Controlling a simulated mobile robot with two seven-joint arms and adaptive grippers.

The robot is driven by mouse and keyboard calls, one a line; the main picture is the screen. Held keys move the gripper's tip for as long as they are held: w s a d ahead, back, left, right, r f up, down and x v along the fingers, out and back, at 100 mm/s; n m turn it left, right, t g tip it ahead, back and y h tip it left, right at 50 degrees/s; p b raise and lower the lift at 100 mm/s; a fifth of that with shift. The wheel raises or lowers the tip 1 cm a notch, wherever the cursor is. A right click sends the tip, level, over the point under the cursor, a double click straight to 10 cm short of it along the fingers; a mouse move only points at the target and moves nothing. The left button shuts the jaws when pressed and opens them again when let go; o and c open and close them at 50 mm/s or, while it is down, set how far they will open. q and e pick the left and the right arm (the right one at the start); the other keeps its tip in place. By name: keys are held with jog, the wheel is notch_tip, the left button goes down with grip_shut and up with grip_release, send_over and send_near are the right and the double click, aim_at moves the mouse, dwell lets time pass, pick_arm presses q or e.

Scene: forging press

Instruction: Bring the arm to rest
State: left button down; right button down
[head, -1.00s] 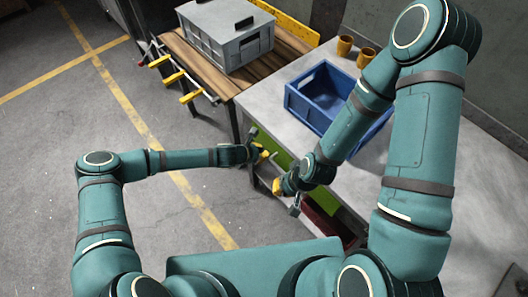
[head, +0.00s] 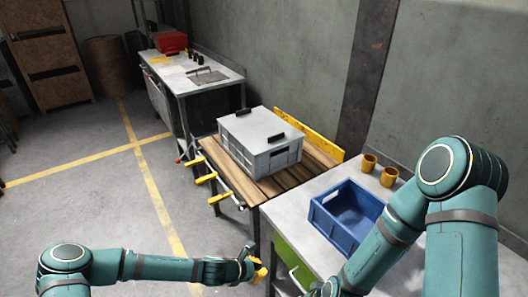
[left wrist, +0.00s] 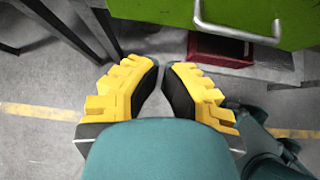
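My left gripper (head: 258,272) is at the end of the nearly level left forearm, low in the head view, beside the grey table. In the left wrist view its two yellow, dark-padded fingers (left wrist: 160,80) stand apart with floor showing between them; nothing is held. My right arm (head: 463,230) is bent at the right side of the head view, its forearm reaching down past the blue bin. The right gripper is cut off below the frame.
A blue bin (head: 325,224) and two brown cups (head: 388,176) are on the grey table (head: 290,207). A green panel with a handle (left wrist: 237,33) is near the left fingers. A wooden bench (head: 222,160) holds a grey crate (head: 248,131). Floor at left is clear.

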pick_arm(q)
jog(key=s+a+r+m+g+y, duration=0.1)
jog(key=s+a+r+m+y, duration=0.1)
jog(key=s+a+m, duration=0.2)
jog(key=s+a+r+m+g+y, duration=0.2)
jog(key=s+a+m, duration=0.2)
jog(key=s+m, duration=0.7)
jog(key=m, duration=0.8)
jog(key=shift+s+a+r, duration=0.2)
jog(key=shift+s+r, duration=0.05)
